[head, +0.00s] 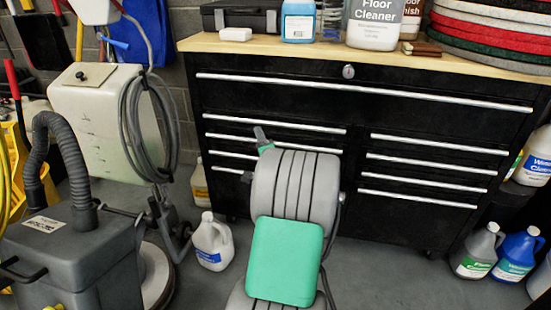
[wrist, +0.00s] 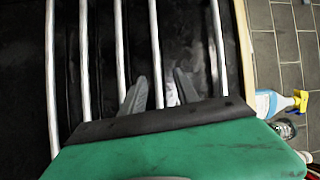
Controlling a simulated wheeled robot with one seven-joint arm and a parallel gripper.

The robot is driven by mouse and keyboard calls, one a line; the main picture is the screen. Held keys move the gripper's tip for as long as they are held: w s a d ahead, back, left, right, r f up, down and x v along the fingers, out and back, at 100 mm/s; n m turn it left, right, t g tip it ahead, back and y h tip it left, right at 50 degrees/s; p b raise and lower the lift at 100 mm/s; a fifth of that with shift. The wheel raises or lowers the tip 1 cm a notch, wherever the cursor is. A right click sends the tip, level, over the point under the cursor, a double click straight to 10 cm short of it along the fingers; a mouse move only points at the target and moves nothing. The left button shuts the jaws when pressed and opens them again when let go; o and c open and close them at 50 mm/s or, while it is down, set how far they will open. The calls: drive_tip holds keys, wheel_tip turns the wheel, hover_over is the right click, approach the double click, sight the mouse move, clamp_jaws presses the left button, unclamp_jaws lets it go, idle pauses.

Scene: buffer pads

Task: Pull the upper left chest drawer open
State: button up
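The black chest (head: 280,105) has one wide drawer on top and two columns of drawers below, all looking shut. The upper left drawer's silver handle (head: 300,126) is the top bar of the left column. My gripper (head: 252,154) is in front of the left column, with its fingers apart. In the wrist view the chest is turned sideways, its top to the right. There, my gripper (wrist: 160,75) is open, and the bar that looks like the upper left handle (wrist: 155,50) runs between the two fingers. I cannot tell whether the fingers reach around it. No contact shows.
A grey cleaning machine (head: 75,260) and a white tank (head: 105,120) are at the left. A white jug (head: 213,243) stands on the floor. More jugs (head: 478,250) are at the right.

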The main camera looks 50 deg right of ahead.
sight(275, 125)
drive_tip(key=s+d+f+m+g+h, duration=0.1)
drive_tip(key=s+d+f+m+h, duration=0.1)
drive_tip(key=s+d+m+h, duration=0.15)
drive_tip(key=shift+n+y, duration=0.35)
drive_tip(key=shift+y, duration=0.1)
drive_tip(key=x, duration=0.5)
drive_tip(key=b+x, duration=0.1)
drive_tip(key=x, duration=0.1)
drive_tip(key=shift+s+d+r, duration=0.2)
drive_tip(key=shift+d+r, duration=0.2)
drive_tip(key=shift+d, duration=0.1)
clamp_jaws()
